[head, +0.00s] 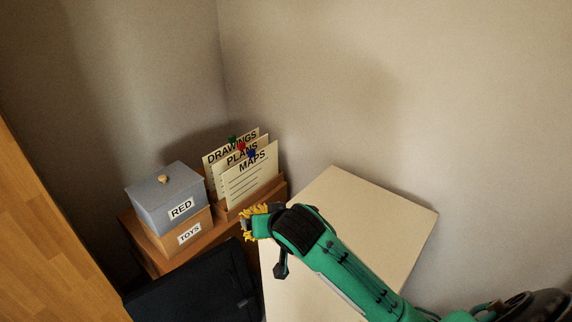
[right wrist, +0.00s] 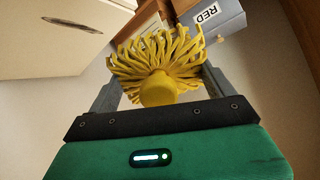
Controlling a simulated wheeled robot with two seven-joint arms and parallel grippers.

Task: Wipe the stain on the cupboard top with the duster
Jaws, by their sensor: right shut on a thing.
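The yellow duster (right wrist: 160,60) has a mop-like head of thick strands and is held in my right gripper (right wrist: 160,90), which is shut on it. In the head view the duster's yellow strands (head: 248,236) show at the end of my right gripper (head: 258,222), between the shelf and the cream cupboard top (head: 345,200). In the right wrist view a brown elongated mark (right wrist: 72,27), seen at a slant, lies on the cream surface (right wrist: 40,55). No stain shows in the head view, where my right arm covers part of the top. My left gripper is out of view.
A grey box marked RED (head: 165,200) sits on a TOYS box (head: 180,236) at the left. A holder of cards marked DRAWINGS, PLANS and MAPS (head: 250,185) stands beside them. Walls close the back. A wooden panel (head: 40,220) is at far left.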

